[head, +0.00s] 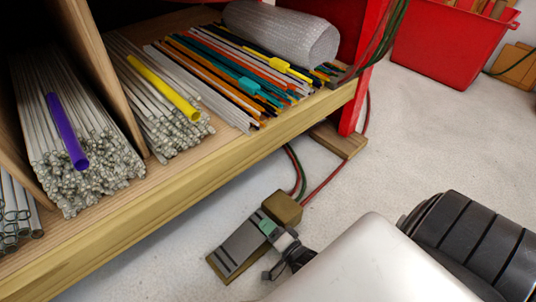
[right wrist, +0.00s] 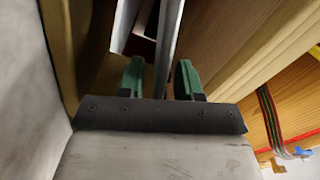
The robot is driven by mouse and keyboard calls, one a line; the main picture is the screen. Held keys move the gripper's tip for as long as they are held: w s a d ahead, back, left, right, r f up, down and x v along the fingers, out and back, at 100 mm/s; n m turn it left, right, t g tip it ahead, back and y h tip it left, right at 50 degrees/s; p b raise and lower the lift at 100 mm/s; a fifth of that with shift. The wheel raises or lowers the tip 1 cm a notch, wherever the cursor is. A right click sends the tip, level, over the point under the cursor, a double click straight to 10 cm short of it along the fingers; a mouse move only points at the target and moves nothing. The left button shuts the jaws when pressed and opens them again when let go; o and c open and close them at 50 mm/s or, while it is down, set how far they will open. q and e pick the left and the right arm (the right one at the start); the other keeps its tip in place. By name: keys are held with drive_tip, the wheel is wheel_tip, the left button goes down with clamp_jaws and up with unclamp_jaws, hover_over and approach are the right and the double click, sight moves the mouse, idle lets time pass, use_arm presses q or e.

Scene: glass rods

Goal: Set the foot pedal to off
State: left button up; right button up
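The foot pedal (head: 243,246) lies on the light floor in front of the shelf, with a dark grey ridged plate and a brownish base with a block at its far end. My right gripper (head: 273,237) is at the pedal's right side, one green fingertip showing over the plate. In the right wrist view its two green fingertips (right wrist: 160,78) stand apart. A grey plate-like part, which looks like the pedal's (right wrist: 168,40), reaches between them; firm contact does not show. The pedal's on or off setting cannot be read. My left gripper is out of view.
A low wooden shelf (head: 190,197) holds bundles of glass rods behind the pedal. Red and green cables (head: 297,170) run from the pedal block towards a red post (head: 372,70). A red bin (head: 440,45) stands at the back right. The floor between is clear.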

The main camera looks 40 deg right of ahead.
drive_tip(key=s+p, duration=0.1)
drive_tip(key=s, duration=0.2)
drive_tip(key=s+p, duration=0.1)
drive_tip(key=s, duration=0.2)
drive_tip(key=s+p, duration=0.1)
drive_tip(key=s, duration=0.2)
drive_tip(key=shift+s+d+r+p, duration=0.1)
drive_tip(key=shift+s+d+p, duration=0.1)
drive_tip(key=shift+d+p, duration=0.2)
drive_tip(key=shift+s, duration=0.7)
